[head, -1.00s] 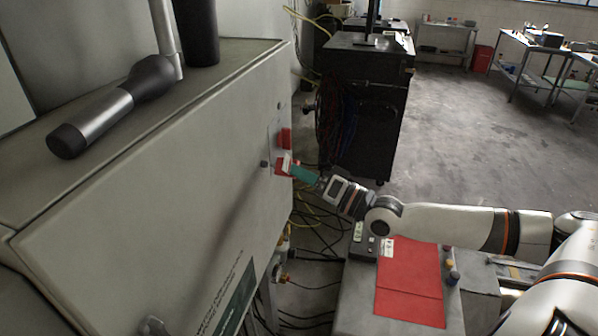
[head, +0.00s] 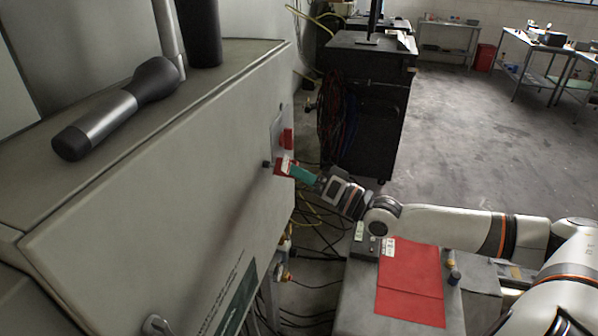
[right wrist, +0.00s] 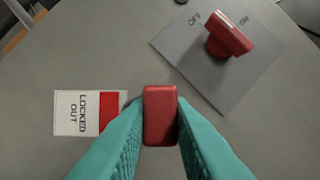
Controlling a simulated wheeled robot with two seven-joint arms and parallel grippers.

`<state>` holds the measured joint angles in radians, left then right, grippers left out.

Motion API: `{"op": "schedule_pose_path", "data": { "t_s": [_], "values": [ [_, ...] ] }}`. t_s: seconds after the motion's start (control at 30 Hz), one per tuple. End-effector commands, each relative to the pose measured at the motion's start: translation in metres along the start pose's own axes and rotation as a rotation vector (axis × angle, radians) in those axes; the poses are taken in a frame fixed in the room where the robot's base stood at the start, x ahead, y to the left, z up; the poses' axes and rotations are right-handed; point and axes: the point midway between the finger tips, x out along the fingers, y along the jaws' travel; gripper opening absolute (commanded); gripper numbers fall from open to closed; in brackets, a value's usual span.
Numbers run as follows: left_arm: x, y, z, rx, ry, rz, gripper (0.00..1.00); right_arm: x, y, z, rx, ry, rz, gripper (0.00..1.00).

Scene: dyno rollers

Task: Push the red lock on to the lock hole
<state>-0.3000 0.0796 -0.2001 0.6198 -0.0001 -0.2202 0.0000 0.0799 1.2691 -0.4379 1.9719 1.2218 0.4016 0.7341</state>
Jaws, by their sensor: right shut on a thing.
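The red lock (right wrist: 160,116) is between the teal fingertips of my right gripper (right wrist: 158,130), which is shut on it. A red and white "LOCKED OUT" tag (right wrist: 88,112) shows beside it against the grey cabinet front. In the head view the right gripper (head: 303,174) is at the cabinet face with the tag (head: 284,167) at its tips. A red switch handle (right wrist: 229,36) on a grey plate (right wrist: 222,50) sits up and right of the lock; the handle also shows in the head view (head: 287,138). The lock hole is not clearly visible. My left gripper is not in view.
The grey cabinet (head: 150,210) fills the left, with a flashlight (head: 115,108) on top. A black cabinet (head: 365,105) stands behind. Cables hang between them.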

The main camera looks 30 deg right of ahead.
Motion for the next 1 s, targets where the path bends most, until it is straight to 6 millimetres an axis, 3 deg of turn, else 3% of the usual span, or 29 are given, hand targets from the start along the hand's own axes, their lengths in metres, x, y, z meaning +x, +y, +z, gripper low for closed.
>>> {"op": "schedule_pose_path", "data": {
  "t_s": [0.63,0.67,0.8,1.0],
  "values": [
    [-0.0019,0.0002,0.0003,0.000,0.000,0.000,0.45,0.0093,0.0001,-0.0019,-0.001,-0.002,0.001,0.00],
    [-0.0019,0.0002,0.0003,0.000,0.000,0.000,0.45,0.0090,0.0000,-0.0019,-0.001,-0.002,0.000,0.24],
    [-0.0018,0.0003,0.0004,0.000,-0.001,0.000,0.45,0.0088,-0.0001,-0.0021,-0.001,-0.001,0.000,0.45],
    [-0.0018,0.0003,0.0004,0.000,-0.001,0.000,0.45,0.0086,-0.0003,-0.0024,0.000,0.000,-0.001,0.45]
  ]
}}
